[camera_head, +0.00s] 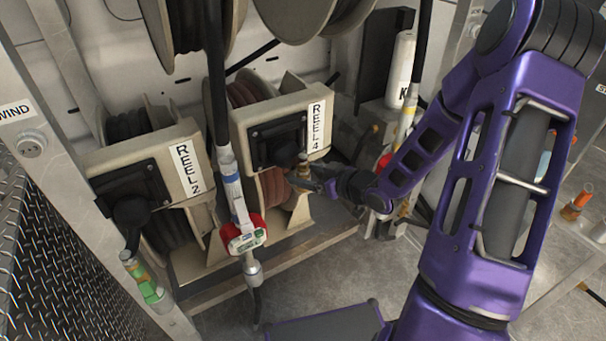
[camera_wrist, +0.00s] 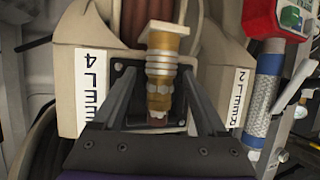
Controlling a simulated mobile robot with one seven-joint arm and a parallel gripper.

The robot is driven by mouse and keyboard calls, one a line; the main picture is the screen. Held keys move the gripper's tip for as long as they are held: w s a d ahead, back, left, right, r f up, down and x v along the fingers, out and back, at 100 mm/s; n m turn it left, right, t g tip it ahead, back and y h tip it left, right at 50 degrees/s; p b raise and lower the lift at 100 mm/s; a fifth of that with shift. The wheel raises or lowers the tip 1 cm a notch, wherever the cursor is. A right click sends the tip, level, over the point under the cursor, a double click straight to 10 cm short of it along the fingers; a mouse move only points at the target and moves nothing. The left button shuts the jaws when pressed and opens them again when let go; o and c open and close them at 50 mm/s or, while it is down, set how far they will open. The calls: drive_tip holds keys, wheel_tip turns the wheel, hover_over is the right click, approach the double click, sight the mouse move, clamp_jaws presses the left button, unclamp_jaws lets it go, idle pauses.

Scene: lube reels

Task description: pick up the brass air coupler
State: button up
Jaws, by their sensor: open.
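My gripper (camera_wrist: 158,78) is open, with one dark finger on each side of the coupler in the wrist view.
The REEL 4 box (camera_head: 240,128) and REEL 2 box (camera_head: 165,150) flank a hanging hose with a red and white metered handle (camera_head: 246,235). A second red-fitted handle hangs behind my arm. A green-banded nozzle (camera_head: 143,284) hangs at lower left. The grey floor in front is mostly clear.

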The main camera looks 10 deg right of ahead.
drive_tip(key=shift+w+a+f, duration=0.2)
drive_tip(key=shift+w+a, duration=0.2)
drive_tip(key=shift+w, duration=0.2)
clamp_jaws()
